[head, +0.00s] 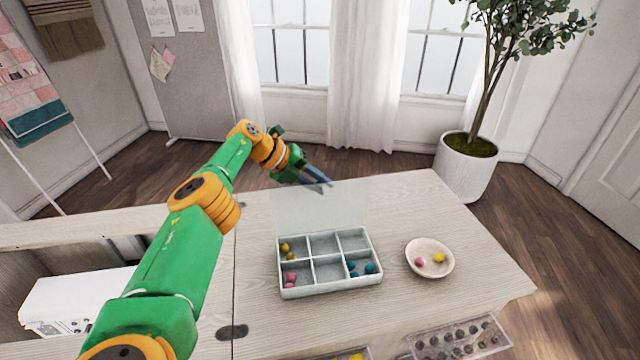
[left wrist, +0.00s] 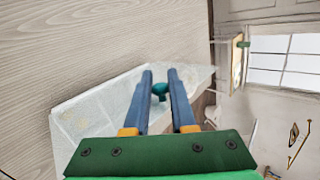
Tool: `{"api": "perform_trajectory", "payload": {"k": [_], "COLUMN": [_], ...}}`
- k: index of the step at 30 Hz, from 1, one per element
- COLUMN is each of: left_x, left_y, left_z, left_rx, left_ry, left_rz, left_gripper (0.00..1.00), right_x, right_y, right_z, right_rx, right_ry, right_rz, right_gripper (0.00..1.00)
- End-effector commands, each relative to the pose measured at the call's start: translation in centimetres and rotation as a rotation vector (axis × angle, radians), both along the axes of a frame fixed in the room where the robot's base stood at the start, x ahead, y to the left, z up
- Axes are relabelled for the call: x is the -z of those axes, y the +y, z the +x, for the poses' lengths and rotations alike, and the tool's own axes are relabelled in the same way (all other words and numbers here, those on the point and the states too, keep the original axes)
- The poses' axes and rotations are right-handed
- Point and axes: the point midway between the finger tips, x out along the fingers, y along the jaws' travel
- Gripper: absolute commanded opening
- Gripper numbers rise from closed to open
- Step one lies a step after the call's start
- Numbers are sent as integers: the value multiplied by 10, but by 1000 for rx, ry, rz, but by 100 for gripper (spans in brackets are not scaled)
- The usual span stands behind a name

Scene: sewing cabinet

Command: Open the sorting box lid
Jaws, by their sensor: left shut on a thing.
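The sorting box (head: 331,287) is a pale tray with six compartments on the table, and beads lie in some of them. Its clear lid (head: 320,208) stands up, raised, along the box's far edge, so the compartments are uncovered. My left gripper (head: 323,182) is at the lid's top edge, behind and above the box. In the left wrist view the gripper (left wrist: 160,74) has its blue fingers around a small teal knob (left wrist: 160,89) on the lid (left wrist: 97,105). It is shut on that knob. My right gripper is in neither view.
Below the table's front edge is a clear tray (head: 460,340) of dark round pieces. The wooden tabletop (head: 430,205) is bare at the back right. A potted tree (head: 467,165) stands behind.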

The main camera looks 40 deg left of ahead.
Motion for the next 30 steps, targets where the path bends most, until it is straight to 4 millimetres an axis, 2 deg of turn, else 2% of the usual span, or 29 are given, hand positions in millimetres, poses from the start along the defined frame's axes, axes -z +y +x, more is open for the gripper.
{"api": "perform_trajectory", "payload": {"k": [1,11,12,15,23,28,30], "left_x": [5,6,6,5,2,-17,-24], "left_y": [0,0,0,0,1,11,18], "left_z": [-3,-3,-3,-2,-1,-14,-22], "left_rx": [4,4,4,3,1,0,0], "left_ry": [15,16,16,13,6,7,5], "left_rz": [5,6,6,5,3,5,4], "left_gripper": [0,0,29,51,51,51,51], "right_x": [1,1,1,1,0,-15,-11], "right_y": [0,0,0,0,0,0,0], "right_z": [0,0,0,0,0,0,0], "right_rx": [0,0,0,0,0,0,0], "right_ry": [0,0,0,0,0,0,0], "right_rz": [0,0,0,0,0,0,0], "right_gripper": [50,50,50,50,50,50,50]}}
